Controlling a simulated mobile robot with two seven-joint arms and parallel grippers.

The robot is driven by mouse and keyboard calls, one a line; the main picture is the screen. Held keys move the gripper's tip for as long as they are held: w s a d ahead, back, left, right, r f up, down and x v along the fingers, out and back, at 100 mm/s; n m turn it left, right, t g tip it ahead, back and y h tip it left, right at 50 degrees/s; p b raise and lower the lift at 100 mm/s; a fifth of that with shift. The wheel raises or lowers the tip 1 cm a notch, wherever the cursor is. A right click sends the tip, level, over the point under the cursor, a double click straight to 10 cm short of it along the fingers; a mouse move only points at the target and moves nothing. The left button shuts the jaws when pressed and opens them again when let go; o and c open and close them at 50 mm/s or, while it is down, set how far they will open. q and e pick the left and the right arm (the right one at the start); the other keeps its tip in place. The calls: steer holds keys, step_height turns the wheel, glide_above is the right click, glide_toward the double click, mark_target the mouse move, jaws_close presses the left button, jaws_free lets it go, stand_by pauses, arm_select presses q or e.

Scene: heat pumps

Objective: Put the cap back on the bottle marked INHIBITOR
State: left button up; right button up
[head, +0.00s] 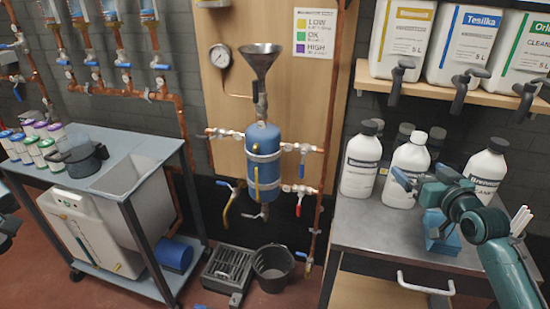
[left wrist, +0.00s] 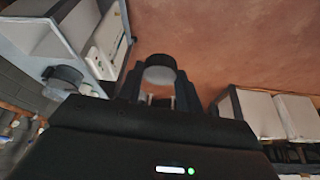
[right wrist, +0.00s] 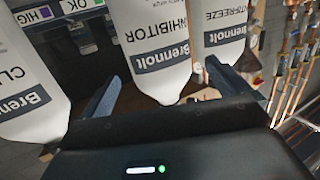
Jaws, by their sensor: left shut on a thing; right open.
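The INHIBITOR bottle (right wrist: 155,45) is white and appears upside down in the right wrist view. In the head view it is the middle front bottle (head: 408,158) on the grey bench, upright, with a bare white top and no black cap. My right gripper (head: 425,180) is open in front of it; in the right wrist view its fingers (right wrist: 163,78) spread to either side of the bottle, with no clear contact. My left gripper (left wrist: 160,92) is shut on a dark round cap (left wrist: 160,62) with a greyish face, held over the floor. Its fingers are not seen in the head view.
A black-capped bottle (head: 362,160) stands left of the INHIBITOR bottle and a CLEANER bottle (head: 485,172) right of it; more dark caps show behind. A shelf (head: 440,92) with large containers and black taps hangs above. A trolley (head: 150,150) stands at left.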

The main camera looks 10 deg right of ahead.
mark_target(420, 134)
steer(key=shift+w, duration=0.1)
arm_select(q)
steer(key=shift+r, duration=0.3)
arm_select(e)
steer(key=w, duration=0.3)
steer(key=w+f, duration=0.1)
steer(key=w, duration=0.1)
steer(key=shift+d, duration=0.25)
steer(key=shift+s, duration=0.1)
steer(key=shift+c, duration=0.6)
steer(key=c, duration=1)
arm_select(q)
steer(key=shift+r+p, duration=0.15)
steer(key=shift+p, duration=0.25)
arm_select(e)
step_height(420, 134, up, 10)
steer(key=shift+r, duration=0.1)
